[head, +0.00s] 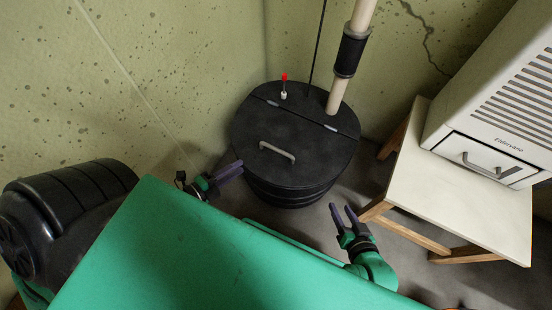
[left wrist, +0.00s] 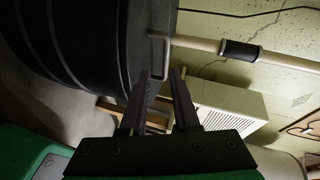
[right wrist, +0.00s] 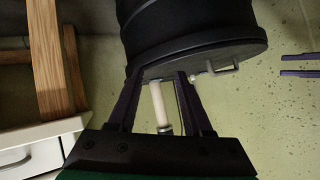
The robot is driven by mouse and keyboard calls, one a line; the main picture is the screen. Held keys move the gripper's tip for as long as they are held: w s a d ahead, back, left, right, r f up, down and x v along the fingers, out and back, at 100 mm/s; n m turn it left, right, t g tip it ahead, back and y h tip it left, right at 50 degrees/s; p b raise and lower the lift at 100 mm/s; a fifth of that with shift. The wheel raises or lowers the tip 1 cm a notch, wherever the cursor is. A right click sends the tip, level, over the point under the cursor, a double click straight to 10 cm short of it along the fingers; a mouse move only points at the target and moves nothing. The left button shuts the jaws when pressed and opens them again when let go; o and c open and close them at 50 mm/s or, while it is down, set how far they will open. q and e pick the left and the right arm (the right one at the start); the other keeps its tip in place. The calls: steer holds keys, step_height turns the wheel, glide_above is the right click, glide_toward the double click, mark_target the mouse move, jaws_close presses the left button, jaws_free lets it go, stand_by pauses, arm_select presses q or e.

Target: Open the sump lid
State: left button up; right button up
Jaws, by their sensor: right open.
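The round black sump lid (head: 310,165) lies flat and closed on its ribbed black basin (head: 285,198). A grey bar handle (head: 277,151) sits on its front part and also shows in the left wrist view (left wrist: 152,50). My left gripper (head: 241,168) is open and empty at the lid's left edge, apart from the handle. In its wrist view the handle appears just beyond the fingertips. My right gripper (head: 340,207) is open and empty, to the right of the basin and below the lid's right edge.
A pale pipe (head: 337,95) with a black coupling and a red-tipped fitting (head: 284,86) rise from the lid's rear part, behind the hinges. A wooden stool (head: 450,195) carrying a white dehumidifier (head: 500,100) stands at right. Speckled walls close in behind.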

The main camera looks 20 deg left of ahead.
mark_target(276, 149)
arm_select(q)
steer(key=w+d+b, duration=0.1)
steer(key=w+d, duration=0.1)
steer(key=w, duration=0.2)
steer(key=w+d+f+m+h+b, duration=0.1)
steer(key=w+d+b, duration=0.1)
steer(key=w+d, duration=0.1)
steer(key=w+d+f+m+b, duration=0.1)
steer(key=w+d, duration=0.1)
steer(key=w, duration=0.3)
steer(key=shift+w+d+f+h+b, duration=0.2)
steer(key=shift+f+h+b, duration=0.05)
steer(key=shift+h+b, duration=0.1)
steer(key=shift+w+d, duration=0.15)
steer(key=shift+w, duration=0.15)
arm_select(e)
steer(key=f, duration=0.1)
steer(key=a+f+t, duration=0.1)
steer(key=a+f+t+y, duration=0.1)
steer(key=shift+w+f+m, duration=0.25)
steer(key=shift+w+m, duration=0.1)
steer(key=shift+m, duration=0.05)
arm_select(q)
steer(key=shift+c, duration=0.3)
jaws_close()
